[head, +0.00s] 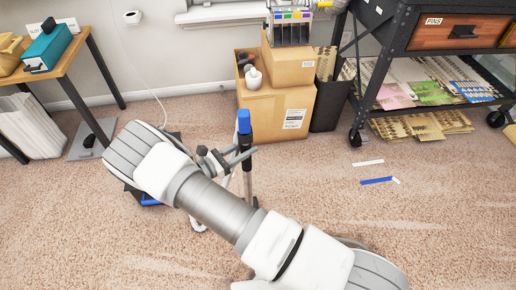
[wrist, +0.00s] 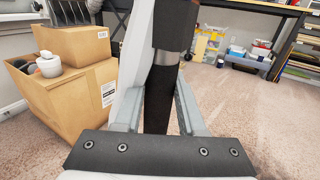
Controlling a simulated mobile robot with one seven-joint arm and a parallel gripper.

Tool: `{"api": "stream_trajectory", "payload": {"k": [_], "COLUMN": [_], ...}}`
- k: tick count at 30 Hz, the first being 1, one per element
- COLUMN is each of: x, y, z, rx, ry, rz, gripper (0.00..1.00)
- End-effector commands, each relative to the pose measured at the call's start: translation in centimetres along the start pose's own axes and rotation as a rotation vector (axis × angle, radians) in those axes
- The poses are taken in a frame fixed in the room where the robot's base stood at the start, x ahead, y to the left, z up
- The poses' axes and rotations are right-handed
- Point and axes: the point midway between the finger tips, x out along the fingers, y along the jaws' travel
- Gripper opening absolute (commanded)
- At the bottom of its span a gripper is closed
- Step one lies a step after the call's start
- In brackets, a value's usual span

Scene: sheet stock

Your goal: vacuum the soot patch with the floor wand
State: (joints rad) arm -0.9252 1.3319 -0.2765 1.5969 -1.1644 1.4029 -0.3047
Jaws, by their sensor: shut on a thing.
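The floor wand (head: 244,122) stands roughly upright, with a blue top, a dark grip and a thin pale tube below. My gripper (head: 240,157) is shut on its dark grip. In the wrist view the wand's black shaft (wrist: 160,100) runs between the two fingers of my gripper (wrist: 156,112). The wand's lower end is hidden behind my arm. A black and blue body (head: 150,201), perhaps the vacuum, is mostly covered by my arm, with a pale hose beside it. I cannot make out the soot patch in either view.
Cardboard boxes (head: 275,108) stand against the wall just beyond the wand, beside a dark bin (head: 330,103). A wheeled metal rack (head: 357,118) is at the back right and a wooden table (head: 62,62) at the left. Strips (head: 377,181) lie on the carpet; the right foreground is mostly clear.

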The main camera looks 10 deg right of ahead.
Motion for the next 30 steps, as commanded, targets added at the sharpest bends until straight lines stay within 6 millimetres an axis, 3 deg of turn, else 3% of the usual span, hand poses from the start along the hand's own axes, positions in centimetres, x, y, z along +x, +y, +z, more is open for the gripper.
{"api": "stream_trajectory", "payload": {"k": [18, 30], "x": [-7.3, -9.8], "y": [3.8, 5.1], "z": [0.3, 0.3], "rx": [0.005, 0.004], "ry": [-0.003, -0.004], "rz": [0.0, 0.0], "gripper": [0.0, 0.0]}}
